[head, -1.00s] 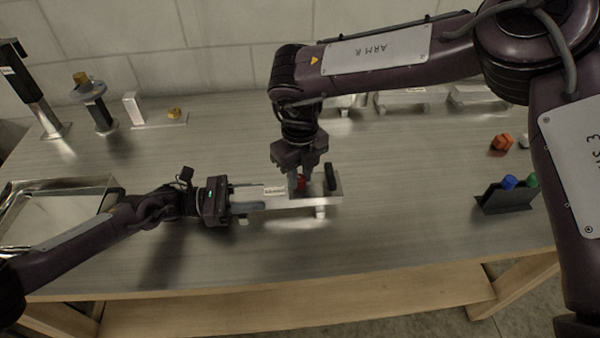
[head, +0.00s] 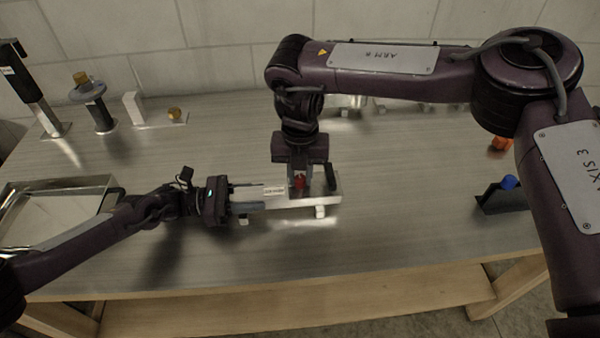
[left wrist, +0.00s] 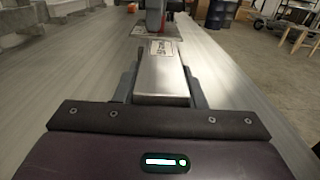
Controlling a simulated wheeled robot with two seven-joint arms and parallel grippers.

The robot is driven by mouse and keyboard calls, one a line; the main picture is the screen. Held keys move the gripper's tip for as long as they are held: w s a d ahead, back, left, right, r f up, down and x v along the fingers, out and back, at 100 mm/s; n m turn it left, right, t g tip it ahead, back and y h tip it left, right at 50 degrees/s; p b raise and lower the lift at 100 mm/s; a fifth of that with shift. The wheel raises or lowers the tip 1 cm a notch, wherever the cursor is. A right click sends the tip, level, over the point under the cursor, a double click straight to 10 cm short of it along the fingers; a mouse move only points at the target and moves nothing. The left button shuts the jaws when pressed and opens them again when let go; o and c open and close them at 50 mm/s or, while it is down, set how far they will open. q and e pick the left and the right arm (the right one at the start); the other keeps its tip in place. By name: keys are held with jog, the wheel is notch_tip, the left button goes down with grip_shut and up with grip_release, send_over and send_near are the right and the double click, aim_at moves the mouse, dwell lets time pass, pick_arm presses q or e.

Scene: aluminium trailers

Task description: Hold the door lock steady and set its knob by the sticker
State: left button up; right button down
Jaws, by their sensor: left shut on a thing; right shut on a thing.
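The door lock (head: 318,202) is a long silver body lying on the metal table, with a white sticker (head: 274,191) on top and a black upright handle (head: 331,176) at its right end. My left gripper (head: 250,203) is shut on the lock's left end; the left wrist view shows its fingers (left wrist: 160,85) on both sides of the silver body, with the sticker (left wrist: 162,48) ahead. The red knob (head: 299,182) stands on the lock right of the sticker. My right gripper (head: 299,172) points down from above and is shut on the knob, partly hiding it. The sticker's print is too small to read.
A silver tray (head: 60,190) lies at the left. A black holder (head: 503,200) with a blue knob (head: 510,182) and an orange piece (head: 501,144) stand at the right, partly behind my right arm. Metal fixtures (head: 104,118) line the back left. The table front is clear.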

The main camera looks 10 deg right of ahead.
aim_at(300, 177)
jog(key=shift+m, duration=0.6)
jog(key=c, duration=1.2)
grip_release()
notch_tip(300, 177, up, 12)
pick_arm(q)
jog(key=o, duration=1.2)
